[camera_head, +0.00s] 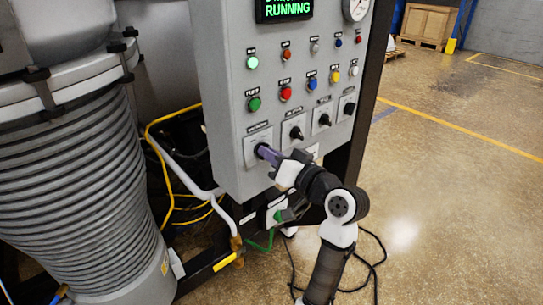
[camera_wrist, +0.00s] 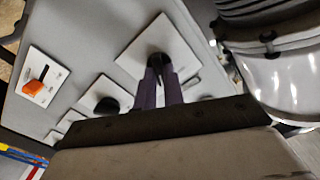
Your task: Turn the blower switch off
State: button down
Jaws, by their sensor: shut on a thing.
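A row of black rotary switches on square plates runs along the lower part of the grey control panel (camera_head: 222,75). My gripper (camera_head: 261,150) is at the leftmost switch plate (camera_head: 257,138), and its purple fingers point into the panel. In the wrist view my gripper (camera_wrist: 158,66) has its fingers close together on the black knob (camera_wrist: 157,57) of this switch. The fingers hide most of the knob, so its setting cannot be told. The labels are too small to read, so I cannot confirm which switch is the blower's.
A second black switch (camera_head: 297,133) is close to the right of my gripper. Coloured buttons, including a green one (camera_head: 254,103), sit above. The display (camera_head: 287,9) reads RUNNING. A ribbed grey vessel (camera_head: 75,170) stands left. Open floor (camera_head: 450,190) lies right.

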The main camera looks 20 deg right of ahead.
jog(key=shift+a+n+b, duration=0.1)
jog(key=shift+n+b, duration=5.6)
jog(key=shift+b, duration=0.9)
jog(key=c, duration=1.5)
grip_release()
jog(key=b+v, duration=0.1)
jog(key=v, duration=1.3)
jog(key=shift+b, duration=0.4)
